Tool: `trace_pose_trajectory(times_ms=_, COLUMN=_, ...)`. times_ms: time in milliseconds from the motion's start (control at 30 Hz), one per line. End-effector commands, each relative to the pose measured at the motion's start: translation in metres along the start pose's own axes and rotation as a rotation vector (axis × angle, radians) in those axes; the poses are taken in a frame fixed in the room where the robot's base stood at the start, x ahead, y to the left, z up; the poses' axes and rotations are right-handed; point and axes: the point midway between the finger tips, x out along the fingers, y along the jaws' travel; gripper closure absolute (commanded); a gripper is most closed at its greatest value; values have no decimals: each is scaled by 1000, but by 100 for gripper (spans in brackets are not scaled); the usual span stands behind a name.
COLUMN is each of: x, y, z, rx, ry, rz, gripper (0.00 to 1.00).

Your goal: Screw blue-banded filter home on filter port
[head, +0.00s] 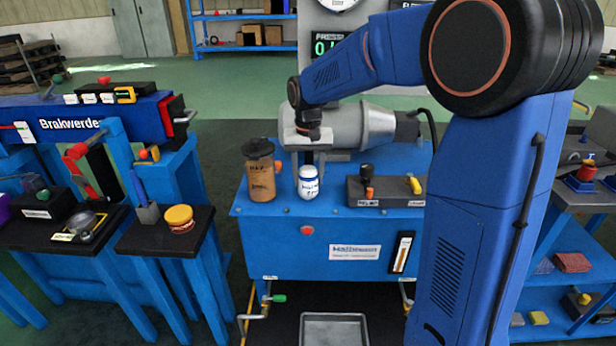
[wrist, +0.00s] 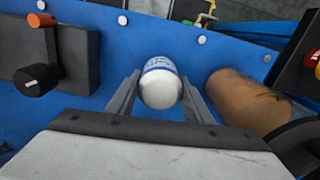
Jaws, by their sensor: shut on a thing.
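The blue-banded filter (head: 308,183) is a small white cylinder with a blue band and blue print, upright at the blue bench's front edge. In the wrist view its rounded white end (wrist: 161,90) faces me between the two fingers. My gripper (head: 309,160) points down from above and is shut on the filter. In the wrist view my gripper (wrist: 158,97) has one finger on each side of it. I cannot make out the filter port; whether the filter's lower end is seated on anything is hidden.
A brown canister (head: 262,178) with a dark lid stands close left of the filter. A dark block (head: 385,192) with a black knob and yellow lever sits to the right. A grey motor-like housing (head: 350,128) is behind. A metal tray (head: 333,328) lies below the bench (head: 335,226).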

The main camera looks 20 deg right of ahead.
Motion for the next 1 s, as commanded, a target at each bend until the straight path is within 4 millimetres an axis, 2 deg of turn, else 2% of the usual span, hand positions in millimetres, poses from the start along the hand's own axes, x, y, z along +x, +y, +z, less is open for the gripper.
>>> trace_pose_trajectory(times_ms=167, x=0, y=0, z=0, rx=6, ry=0, rz=0, gripper=85)
trace_pose_trajectory(times_ms=333, x=0, y=0, z=0, rx=127, ry=0, rz=0, gripper=85)
trace_pose_trajectory(times_ms=367, x=0, y=0, z=0, rx=131, ry=0, rz=0, gripper=49)
trace_pose_trajectory(times_ms=433, x=0, y=0, z=0, rx=127, ry=0, rz=0, gripper=32)
trace_pose_trajectory(times_ms=867, x=0, y=0, z=0, rx=125, ry=0, rz=0, gripper=32)
trace_pose_trajectory(times_ms=1000, x=-6, y=0, z=0, rx=125, ry=1, rz=-1, gripper=32)
